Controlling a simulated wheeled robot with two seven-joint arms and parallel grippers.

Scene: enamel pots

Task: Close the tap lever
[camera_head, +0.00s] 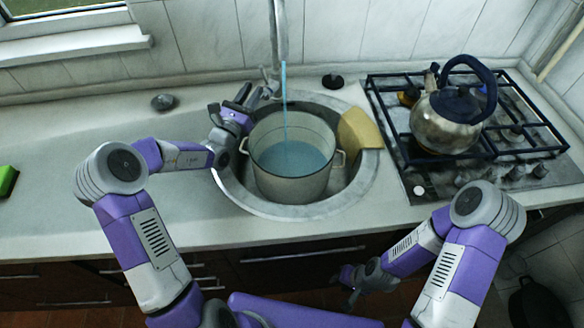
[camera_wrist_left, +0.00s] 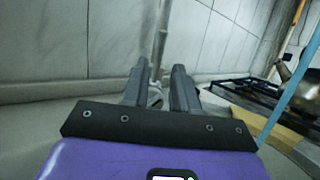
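The metal tap (camera_head: 279,45) stands behind the sink, and a blue stream of water (camera_head: 286,105) runs from it into the enamel pot (camera_head: 272,182). The tap lever (camera_head: 268,82) is small, near the tap's base, just right of my left fingertips. My left gripper (camera_head: 247,92) is at the pot's back left. In the left wrist view the fingers (camera_wrist_left: 157,85) are apart, with the tap column (camera_wrist_left: 162,40) beyond the gap and a bit of light metal (camera_wrist_left: 155,97) between them. I cannot tell whether they touch the lever. My right gripper (camera_head: 350,282) hangs low before the counter, its fingers unclear.
A kettle (camera_head: 447,118) stands on the gas hob (camera_head: 400,150). A dark knob (camera_head: 333,81) and a metal drain piece (camera_head: 164,102) sit on the counter. The left counter is mostly clear.

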